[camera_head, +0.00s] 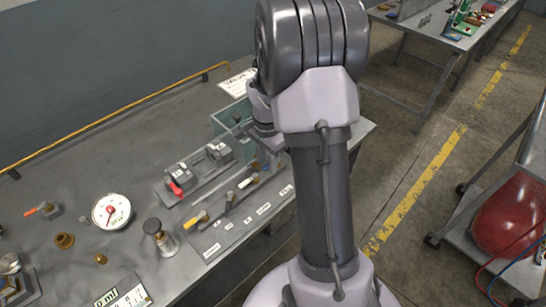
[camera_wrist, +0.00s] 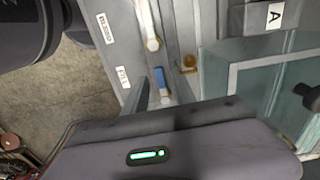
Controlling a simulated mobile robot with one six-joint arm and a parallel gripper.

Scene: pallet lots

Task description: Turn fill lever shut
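The fill lever (camera_wrist: 160,78) has a blue handle and sits beside the FILL label (camera_wrist: 123,78) in the wrist view. A white-handled lever (camera_wrist: 148,25) stands by the BLEED label (camera_wrist: 105,28). My gripper (camera_wrist: 142,92) is close to the blue lever; one grey finger shows just left of it. The second finger is not clear, so I cannot tell whether the gripper touches the lever or how wide it is. In the head view my arm hides the gripper and the fill lever. The lever panel (camera_head: 215,237) shows there, with yellow, dark and white handles.
A teal-walled glass tank (camera_wrist: 233,76) stands right of the fill lever, below a grey block labelled A (camera_wrist: 250,18). In the head view, a red-handled valve block (camera_head: 178,185), a dial gauge (camera_head: 111,211) and a knobbed cylinder (camera_head: 160,238) stand on the bench (camera_head: 70,180).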

